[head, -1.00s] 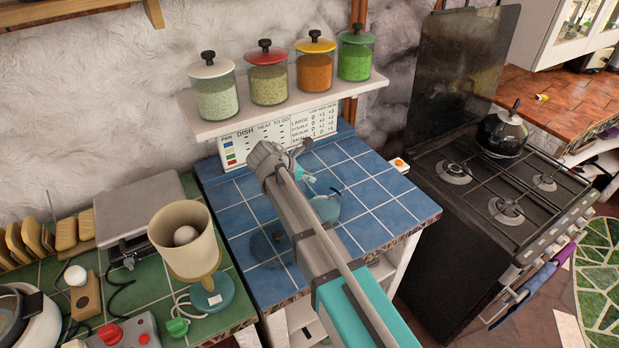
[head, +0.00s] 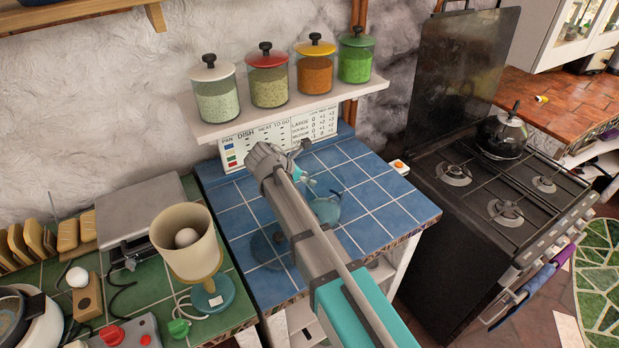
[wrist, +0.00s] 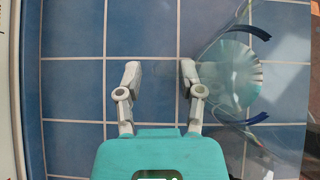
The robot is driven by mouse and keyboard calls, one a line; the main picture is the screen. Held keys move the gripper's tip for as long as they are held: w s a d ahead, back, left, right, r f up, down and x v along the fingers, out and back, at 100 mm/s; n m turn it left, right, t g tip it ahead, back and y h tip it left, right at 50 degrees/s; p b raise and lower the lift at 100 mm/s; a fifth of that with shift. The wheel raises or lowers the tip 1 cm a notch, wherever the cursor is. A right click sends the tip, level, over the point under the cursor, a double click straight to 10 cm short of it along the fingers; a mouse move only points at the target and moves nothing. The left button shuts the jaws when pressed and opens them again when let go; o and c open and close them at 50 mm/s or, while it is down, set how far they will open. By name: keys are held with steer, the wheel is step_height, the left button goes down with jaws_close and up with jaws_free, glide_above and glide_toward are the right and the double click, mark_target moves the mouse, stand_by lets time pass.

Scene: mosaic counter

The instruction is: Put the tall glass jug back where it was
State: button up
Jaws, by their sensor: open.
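The clear glass jug (head: 325,209) stands on the blue tiled counter (head: 380,205), partly behind my arm in the head view. In the wrist view the glass jug (wrist: 230,75) is right of my fingers, with a ribbed pale teal patch and two dark blue curved parts. My gripper (wrist: 160,73) is open and empty, its fingers apart over bare blue tiles. The right fingertip is close beside the glass in the picture; I cannot tell whether they touch. In the head view my arm hides most of the gripper.
A dark round see-through shape (head: 263,247) shows left of my arm; I cannot tell what it is. A shelf (head: 225,127) with several lidded jars hangs behind the counter. A cream cup-shaped appliance (head: 187,240) stands left. The stove (head: 480,250) stands right.

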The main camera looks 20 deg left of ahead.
steer(key=p+v, duration=0.7)
steer(key=v, duration=0.4)
stand_by(0.3)
stand_by(0.4)
